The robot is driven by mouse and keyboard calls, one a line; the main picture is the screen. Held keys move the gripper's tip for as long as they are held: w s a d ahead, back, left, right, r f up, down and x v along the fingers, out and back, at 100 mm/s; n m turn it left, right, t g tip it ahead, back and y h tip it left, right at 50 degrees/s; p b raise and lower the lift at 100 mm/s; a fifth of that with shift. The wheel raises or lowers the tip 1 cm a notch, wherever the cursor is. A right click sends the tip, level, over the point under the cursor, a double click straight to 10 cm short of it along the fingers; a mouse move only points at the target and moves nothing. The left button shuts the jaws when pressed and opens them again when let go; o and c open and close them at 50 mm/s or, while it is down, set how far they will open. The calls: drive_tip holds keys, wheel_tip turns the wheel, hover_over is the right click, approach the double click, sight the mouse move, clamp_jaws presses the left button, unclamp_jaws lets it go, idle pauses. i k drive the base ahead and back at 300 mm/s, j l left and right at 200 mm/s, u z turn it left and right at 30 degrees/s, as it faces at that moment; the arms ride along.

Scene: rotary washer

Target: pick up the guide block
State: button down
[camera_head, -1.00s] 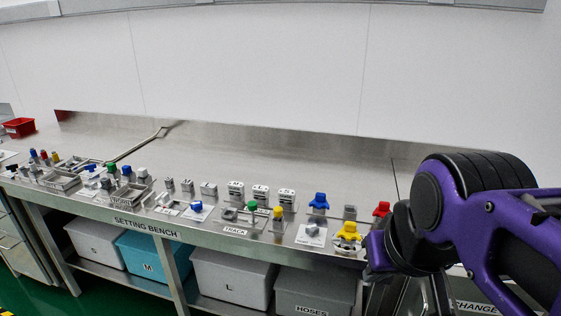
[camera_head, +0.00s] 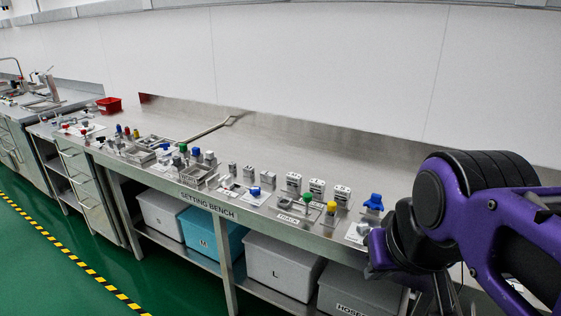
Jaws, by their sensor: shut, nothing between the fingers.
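Several small grey metal blocks stand on the setting bench (camera_head: 262,157). Three pale blocks with dark marks stand in a row right of centre: a left one (camera_head: 293,183), a middle one (camera_head: 316,189) and a right one (camera_head: 341,196). Smaller grey blocks (camera_head: 249,173) stand to their left. I cannot tell which of them is the guide block; their marks are too small to read. My gripper (camera_head: 442,296) shows only partly at the lower right, below my purple arm, and looks shut and empty. It is apart from the blocks, and my arm hides the bench's right end.
A blue knobbed part (camera_head: 374,203) stands near my arm. Coloured knobs, small trays and fixtures line the bench's front edge. A red bin (camera_head: 109,104) stands at the far left. Grey and teal bins (camera_head: 211,236) sit below. The bench's rear strip is mostly clear, and green floor is open at left.

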sight(318, 186)
drive_tip(key=i+j+z, duration=0.15)
drive_tip(key=z, duration=1.2)
drive_tip(key=j, duration=0.4)
drive_tip(key=i+j, duration=0.15)
drive_tip(key=j, duration=0.3)
